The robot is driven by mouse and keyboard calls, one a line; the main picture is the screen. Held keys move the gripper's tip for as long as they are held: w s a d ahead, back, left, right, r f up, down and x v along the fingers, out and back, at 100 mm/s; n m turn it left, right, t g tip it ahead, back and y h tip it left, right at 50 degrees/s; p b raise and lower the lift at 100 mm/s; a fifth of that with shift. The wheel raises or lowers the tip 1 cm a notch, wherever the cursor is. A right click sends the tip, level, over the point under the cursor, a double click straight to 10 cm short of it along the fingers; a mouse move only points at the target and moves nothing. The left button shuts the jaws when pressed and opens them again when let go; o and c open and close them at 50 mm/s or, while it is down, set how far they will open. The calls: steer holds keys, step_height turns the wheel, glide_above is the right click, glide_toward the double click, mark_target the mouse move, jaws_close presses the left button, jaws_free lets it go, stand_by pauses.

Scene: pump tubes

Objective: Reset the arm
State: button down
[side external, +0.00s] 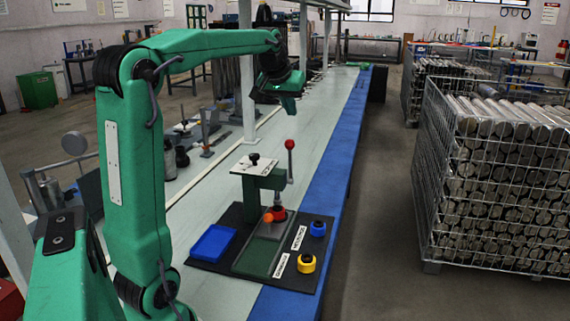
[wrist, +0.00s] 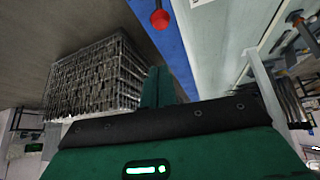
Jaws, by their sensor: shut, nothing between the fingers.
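My green arm is raised over the bench, bent at the elbow, with its forearm reaching out level. My gripper (side external: 290,104) hangs in the air beyond and above the green press (side external: 262,180), apart from everything on the bench. In the wrist view my gripper's fingers (wrist: 158,86) are together, with nothing seen between them. The press has an upright lever with a red ball knob (side external: 290,145); the knob also shows at the top of the wrist view (wrist: 160,19).
A black mat (side external: 229,222) under the press holds a blue tray (side external: 212,243), a red part (side external: 279,212), a yellow part (side external: 306,263) and a blue part (side external: 318,228). A white post (side external: 247,80) stands near my gripper. A wire cage (side external: 490,190) of metal tubes stands right, across the aisle.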

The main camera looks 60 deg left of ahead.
steer(key=s+d+f+m+h, duration=0.15)
steer(key=s+d, duration=0.25)
steer(key=d, duration=0.4)
steer(key=s+d+f+m, duration=0.2)
steer(key=s+d, duration=0.2)
steer(key=d, duration=0.4)
steer(key=s+d+f+m+h, duration=0.1)
steer(key=s+d+f+m, duration=0.2)
steer(key=s+d+f, duration=0.6)
steer(key=s, duration=0.2)
steer(key=shift+s+d+f+h, duration=0.15)
steer(key=shift+s+d+h, duration=0.2)
steer(key=shift+s, duration=0.05)
